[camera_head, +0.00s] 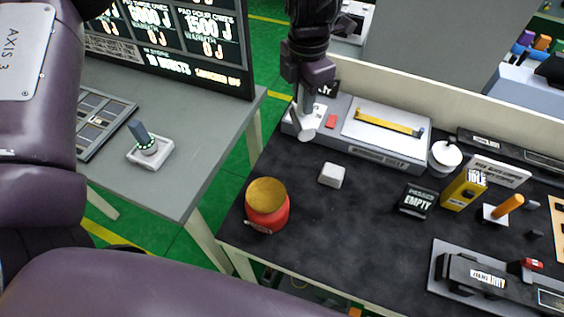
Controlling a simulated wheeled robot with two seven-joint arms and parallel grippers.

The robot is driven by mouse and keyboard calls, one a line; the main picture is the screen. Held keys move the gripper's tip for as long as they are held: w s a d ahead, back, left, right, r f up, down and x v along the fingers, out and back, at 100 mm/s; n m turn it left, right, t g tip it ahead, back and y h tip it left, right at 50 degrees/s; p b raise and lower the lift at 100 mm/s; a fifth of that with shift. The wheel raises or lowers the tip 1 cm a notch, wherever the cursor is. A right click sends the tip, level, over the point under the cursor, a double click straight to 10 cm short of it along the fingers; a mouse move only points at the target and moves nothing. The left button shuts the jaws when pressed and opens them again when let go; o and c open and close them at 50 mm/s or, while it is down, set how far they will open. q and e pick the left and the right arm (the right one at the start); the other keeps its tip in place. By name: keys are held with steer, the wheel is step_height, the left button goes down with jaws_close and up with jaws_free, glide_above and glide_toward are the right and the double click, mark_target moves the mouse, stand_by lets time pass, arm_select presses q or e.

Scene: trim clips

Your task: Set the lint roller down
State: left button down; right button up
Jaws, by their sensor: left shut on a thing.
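My left gripper (308,88) reaches in from the top of the view, pointing down over the back left of the dark-topped bench. It is shut on a small pale grey thing with a rounded lower end, which seems to be the lint roller (303,133). The thing hangs in front of the grey tray-like unit at the back of the bench; I cannot tell whether it touches anything. Its upper part is hidden by the gripper. My right gripper is not in view.
The dark bench top (340,230) holds a red jar with a yellow lid (266,205), a small white block (332,175), a black "EMPTY" box (416,201) and a yellow box (464,188). Bare bench lies around the middle. A grey table (190,110) stands to the left across a gap.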

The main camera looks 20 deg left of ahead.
arm_select(q)
steer(key=shift+w+a+r+n, duration=0.4)
steer(key=shift+a+r+n, duration=0.2)
steer(key=shift+a, duration=0.15)
steer(key=shift+w+a, duration=0.15)
steer(key=shift+a, duration=0.2)
steer(key=shift+n, duration=0.3)
step_height(320, 180, down, 20)
steer(key=shift+a+r+p, duration=0.1)
steer(key=shift+r+p, duration=0.1)
steer(key=shift+p, duration=0.15)
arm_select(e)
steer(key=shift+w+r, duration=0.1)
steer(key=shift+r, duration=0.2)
arm_select(q)
steer(key=shift+f, duration=0.1)
steer(key=shift+f, duration=0.15)
steer(key=c, duration=1.3)
jaws_free()
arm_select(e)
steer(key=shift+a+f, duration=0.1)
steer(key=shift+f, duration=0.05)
arm_select(q)
steer(key=shift+o, duration=0.2)
